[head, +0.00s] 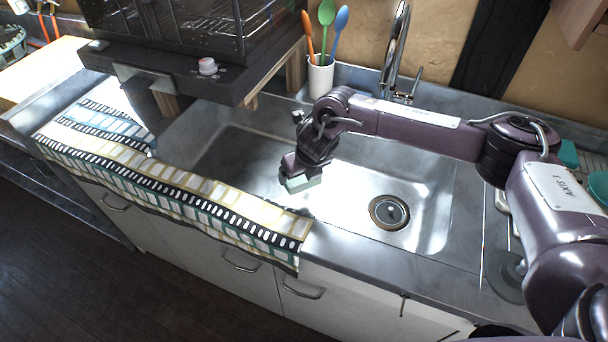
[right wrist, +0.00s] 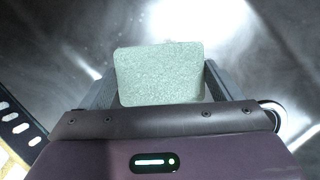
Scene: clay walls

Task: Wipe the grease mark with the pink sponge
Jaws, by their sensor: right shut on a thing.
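My right gripper (head: 299,172) reaches in from the right and hangs over the sink basin (head: 345,205). It is shut on a pale green sponge (head: 302,184), which is not pink. In the right wrist view the green sponge (right wrist: 160,75) sits between the two fingers, with the shiny sink metal beyond it. I cannot tell whether the sponge touches the metal. I see no pink sponge. I cannot make out a grease mark among the glare and dark reflections on the steel. My left gripper is not in view.
A striped cloth (head: 180,190) covers the counter's front left edge. A dark oven-like unit (head: 190,60) overhangs the back left; a small white and pink round thing (head: 207,66) is at its front. A utensil cup (head: 320,75) and tap (head: 396,45) stand behind. The drain (head: 389,211) is right of the sponge.

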